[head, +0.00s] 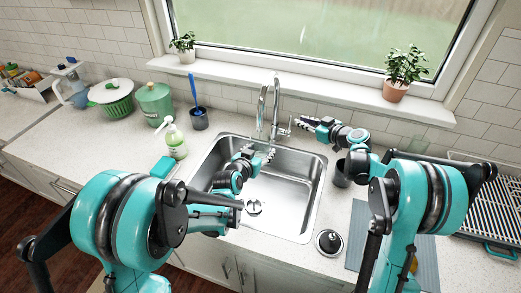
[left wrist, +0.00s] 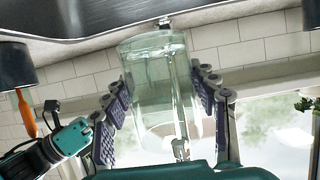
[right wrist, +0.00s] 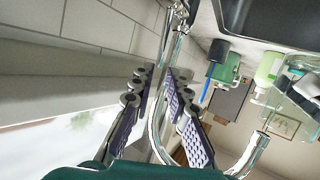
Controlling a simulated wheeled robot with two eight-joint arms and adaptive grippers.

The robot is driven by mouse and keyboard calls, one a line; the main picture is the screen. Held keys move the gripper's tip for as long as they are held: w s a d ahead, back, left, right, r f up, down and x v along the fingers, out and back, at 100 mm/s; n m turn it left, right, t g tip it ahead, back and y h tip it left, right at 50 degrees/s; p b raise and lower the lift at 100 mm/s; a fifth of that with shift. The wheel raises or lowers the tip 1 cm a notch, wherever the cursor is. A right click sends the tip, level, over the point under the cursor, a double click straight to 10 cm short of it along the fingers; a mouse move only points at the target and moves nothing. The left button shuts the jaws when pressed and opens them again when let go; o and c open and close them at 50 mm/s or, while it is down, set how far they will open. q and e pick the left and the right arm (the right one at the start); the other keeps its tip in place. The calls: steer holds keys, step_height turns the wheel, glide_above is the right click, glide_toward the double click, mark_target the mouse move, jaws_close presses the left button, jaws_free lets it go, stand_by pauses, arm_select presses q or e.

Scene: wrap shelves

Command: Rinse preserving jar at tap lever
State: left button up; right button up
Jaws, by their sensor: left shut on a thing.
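The preserving jar (left wrist: 160,90) is clear, pale green glass and sits between the fingers of my left gripper (left wrist: 163,88), which is shut on it. In the head view my left gripper (head: 262,157) is over the sink (head: 290,195), below and near the tap spout; the jar is hard to make out there. The chrome tap (head: 264,105) stands behind the sink with its lever (head: 285,130) on its right side. My right gripper (head: 306,122) is just right of the lever. In the right wrist view its fingers (right wrist: 160,85) are apart, with chrome showing between them; contact is unclear.
A soap bottle (head: 176,143), a cup with a blue brush (head: 199,119) and a green canister (head: 154,102) stand left of the sink. A dark cup (head: 343,174) and a black round item (head: 328,243) are at its right. Potted plants (head: 397,90) line the windowsill.

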steer(key=shift+s+a+f, duration=0.2)
steer(key=shift+a+f, duration=0.05)
jaws_close()
steer(key=s+a+f+n+g+h, duration=0.2)
steer(key=s+a+f+n+h, duration=0.3)
steer(key=n, duration=0.7)
steer(key=s+r+n+t+h, duration=0.3)
steer(key=s+r+n+h, duration=0.2)
steer(key=n, duration=0.9)
glide_toward(290, 123)
steer(key=shift+t, duration=0.3)
steer(key=x, duration=0.4)
steer(key=shift+f, duration=0.3)
steer(key=shift+w+d+r, duration=0.15)
steer(key=shift+w+r, duration=0.05)
steer(key=shift+w, duration=0.65)
